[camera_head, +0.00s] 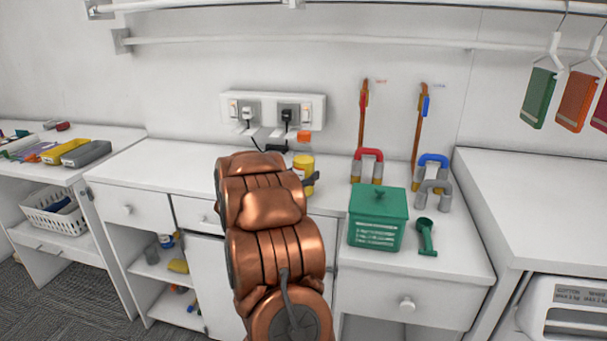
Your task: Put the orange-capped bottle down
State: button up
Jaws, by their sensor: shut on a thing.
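The orange-capped bottle (303,161) shows just past the end of my arm, near the back of the white counter. It has an orange cap and a yellow body, and it looks upright. My gripper (305,178) is shut on the bottle; only a dark bit of it shows beside the yellow body. My copper-coloured arm hides most of the gripper and the bottle's lower left side. I cannot tell whether the bottle's base touches the white counter (155,166).
A green lidded box (376,228) and a green scoop (426,238) stand on the counter to the right. Red (367,164) and blue (432,170) horseshoe magnets are behind them. A wall socket panel (272,109) is behind the bottle. The counter left of my arm is clear.

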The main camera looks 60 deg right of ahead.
jog(key=o, duration=1.6)
jog(key=shift+r, duration=0.25)
jog(key=a, duration=0.4)
jog(key=a+b, duration=0.1)
jog(key=a, duration=0.7)
jog(key=shift+s, duration=0.25)
